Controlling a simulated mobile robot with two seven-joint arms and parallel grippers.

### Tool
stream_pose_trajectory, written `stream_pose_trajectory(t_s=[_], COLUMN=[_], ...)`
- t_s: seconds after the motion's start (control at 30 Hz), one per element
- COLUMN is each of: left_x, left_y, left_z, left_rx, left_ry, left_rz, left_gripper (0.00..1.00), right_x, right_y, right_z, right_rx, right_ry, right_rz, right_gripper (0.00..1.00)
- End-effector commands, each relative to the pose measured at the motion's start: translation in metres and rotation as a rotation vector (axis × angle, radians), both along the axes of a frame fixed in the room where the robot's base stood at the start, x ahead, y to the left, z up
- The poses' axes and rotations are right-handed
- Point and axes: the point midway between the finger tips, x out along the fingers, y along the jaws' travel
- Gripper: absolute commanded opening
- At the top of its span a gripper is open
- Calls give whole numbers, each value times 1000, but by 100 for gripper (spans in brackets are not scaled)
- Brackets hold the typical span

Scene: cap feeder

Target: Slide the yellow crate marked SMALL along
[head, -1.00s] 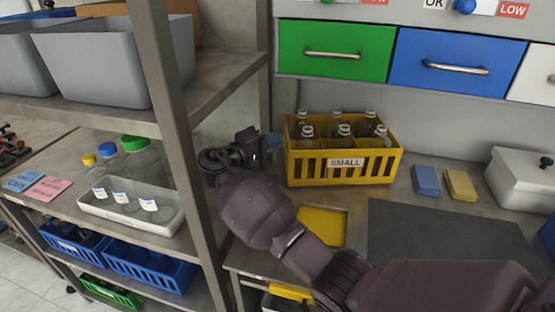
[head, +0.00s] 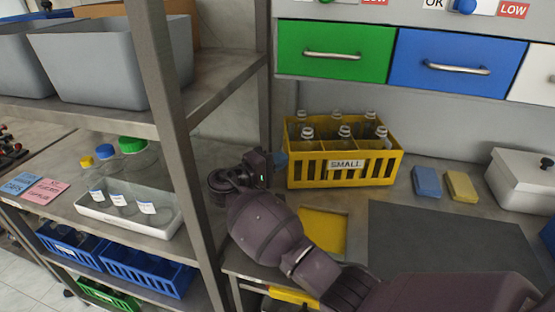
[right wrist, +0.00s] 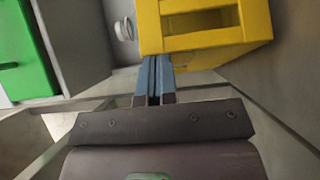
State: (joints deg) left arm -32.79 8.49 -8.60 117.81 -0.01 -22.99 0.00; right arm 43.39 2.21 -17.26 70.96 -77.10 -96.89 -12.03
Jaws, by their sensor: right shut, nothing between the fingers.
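The yellow crate (head: 301,168) marked SMALL stands upright on the bench, with several clear bottles (head: 344,133) in it. Its yellow wall (right wrist: 205,41) also fills the top of the right wrist view. My right gripper (head: 280,160) is at the crate's left end, its blue fingertips against or very close to that wall; I cannot tell if they touch. In the right wrist view its blue fingers (right wrist: 155,75) are pressed together with nothing between them, beside the crate's lower edge. My left gripper is not in view.
A yellow panel (head: 322,229) and a dark grey mat (head: 450,245) lie in front of the crate. Blue (head: 427,181) and yellow (head: 461,185) blocks and a white lidded box (head: 521,181) stand to its right. A shelf post (head: 178,130) rises left of my right arm.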

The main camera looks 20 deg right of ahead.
Motion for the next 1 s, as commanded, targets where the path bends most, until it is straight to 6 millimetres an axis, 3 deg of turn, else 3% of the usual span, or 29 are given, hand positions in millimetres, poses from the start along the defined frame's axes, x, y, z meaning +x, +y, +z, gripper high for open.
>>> stream_pose_trajectory(t_s=[0.27, 1.0], left_x=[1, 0], left_y=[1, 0], left_z=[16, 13], left_rx=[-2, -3], left_ry=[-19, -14], left_rz=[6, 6], left_gripper=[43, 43], right_x=[-12, -10], right_y=[-29, -34], right_z=[5, 1], right_rx=[-1, -1], right_ry=[-4, 0], right_rz=[-6, -5], right_gripper=[0, 0])
